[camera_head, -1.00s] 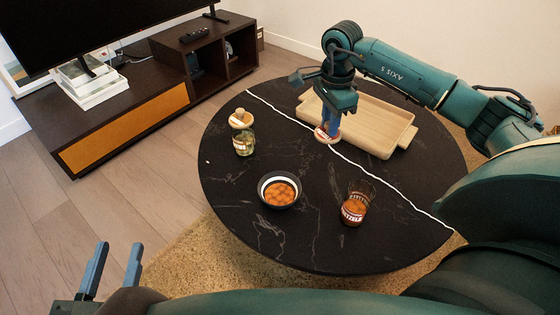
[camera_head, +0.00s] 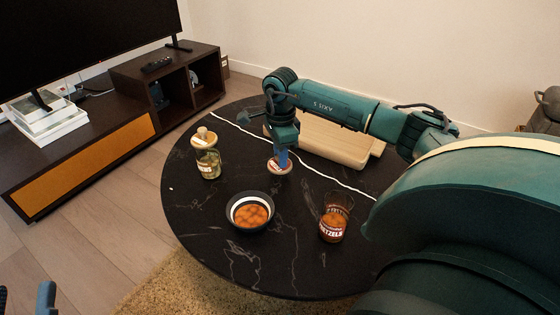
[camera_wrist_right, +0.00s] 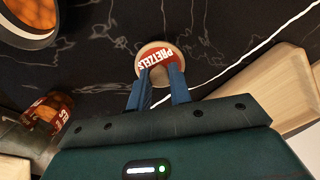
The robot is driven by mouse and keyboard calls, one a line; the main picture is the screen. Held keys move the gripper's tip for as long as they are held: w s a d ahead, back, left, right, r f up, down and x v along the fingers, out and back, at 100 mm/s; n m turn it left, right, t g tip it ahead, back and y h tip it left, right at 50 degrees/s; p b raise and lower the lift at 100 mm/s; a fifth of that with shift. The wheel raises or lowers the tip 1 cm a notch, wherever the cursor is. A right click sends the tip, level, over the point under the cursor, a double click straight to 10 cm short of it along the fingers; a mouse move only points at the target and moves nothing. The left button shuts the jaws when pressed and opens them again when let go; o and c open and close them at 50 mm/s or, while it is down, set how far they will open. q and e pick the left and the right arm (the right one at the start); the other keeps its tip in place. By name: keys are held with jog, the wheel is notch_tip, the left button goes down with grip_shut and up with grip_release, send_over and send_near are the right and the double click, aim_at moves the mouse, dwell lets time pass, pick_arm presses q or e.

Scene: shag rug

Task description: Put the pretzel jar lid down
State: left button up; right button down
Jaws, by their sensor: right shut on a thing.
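The pretzel jar lid (camera_head: 278,166) is a round, pale wooden disc with a red face. In the wrist view, the lid (camera_wrist_right: 157,55) shows the word PRETZELS. My right gripper (camera_wrist_right: 160,72) is shut on it, one blue finger on each side. In the head view, my right gripper (camera_head: 282,158) points down, with the lid low over the black table (camera_head: 225,265); I cannot tell whether they touch. The pretzel jar (camera_head: 334,219) is clear, lidless and holds orange-brown contents. My left gripper (camera_head: 25,297) is partly cut off at the bottom left, its fingers apart and empty.
A dark bowl (camera_head: 234,207) of orange-brown pieces stands in front of the lid. A lidded glass jar (camera_head: 207,161) stands at the left. A wooden tray (camera_head: 340,150) lies behind, partly hidden by my right arm. Dark marble around the lid is clear.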

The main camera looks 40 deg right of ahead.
notch_tip(320, 180, down, 2)
jog(key=shift+f+b, duration=0.1)
jog(key=shift+b, duration=0.25)
jog(key=shift+f, duration=0.4)
jog(key=c, duration=1.3)
grip_release()
pick_arm(q)
jog(key=shift+w+a+r+m+h, duration=0.1)
jog(key=shift+w+r+m+h, duration=0.05)
jog(key=shift+r+m+h, duration=0.55)
jog(key=shift+r, duration=0.15)
